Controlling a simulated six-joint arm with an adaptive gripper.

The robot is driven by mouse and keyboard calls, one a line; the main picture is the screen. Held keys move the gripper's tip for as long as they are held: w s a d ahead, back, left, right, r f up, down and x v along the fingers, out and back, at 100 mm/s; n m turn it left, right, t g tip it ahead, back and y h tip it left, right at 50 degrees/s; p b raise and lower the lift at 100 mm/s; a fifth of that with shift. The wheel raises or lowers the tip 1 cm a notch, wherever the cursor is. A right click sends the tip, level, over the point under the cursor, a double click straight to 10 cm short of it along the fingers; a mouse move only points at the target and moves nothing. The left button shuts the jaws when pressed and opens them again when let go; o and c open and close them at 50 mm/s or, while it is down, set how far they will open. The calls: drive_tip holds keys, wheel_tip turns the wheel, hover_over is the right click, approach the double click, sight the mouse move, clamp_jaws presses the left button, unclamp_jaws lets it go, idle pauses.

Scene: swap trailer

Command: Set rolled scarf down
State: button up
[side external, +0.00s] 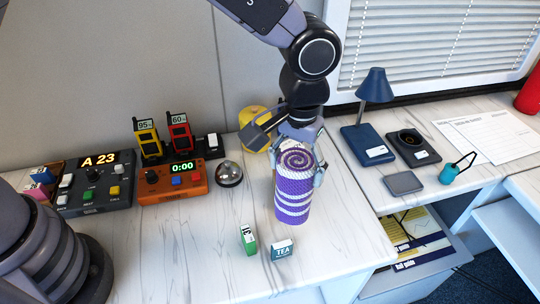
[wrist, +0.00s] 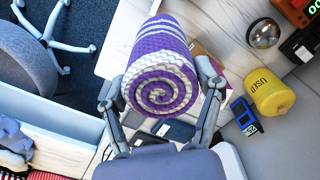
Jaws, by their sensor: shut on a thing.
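The rolled scarf (side external: 294,191) is purple with white stripes and stands upright, its spiral end facing up. My gripper (side external: 299,171) is shut on it near its top, with a finger on either side. In the wrist view the scarf (wrist: 160,70) fills the middle, between the two fingers of my gripper (wrist: 162,92). The scarf is over the white marble-patterned counter (side external: 200,255), near its right edge. I cannot tell whether its lower end touches the counter.
A green box (side external: 248,238) and a small tea box (side external: 282,250) stand in front of the scarf. A silver bell (side external: 229,174) and an orange timer (side external: 172,182) are to its left. A yellow container (wrist: 270,93) is behind it. The counter's front left is clear.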

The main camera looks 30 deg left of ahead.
drive_tip(key=w+d+f, duration=0.8)
drive_tip(key=f, duration=0.4)
drive_tip(key=shift+d, duration=0.2)
drive_tip(key=shift+f, duration=0.2)
drive_tip(key=o, duration=1.2)
drive_tip(key=shift+o, duration=0.2)
drive_tip(key=shift+w+r, duration=0.1)
drive_tip(key=shift+r, duration=0.05)
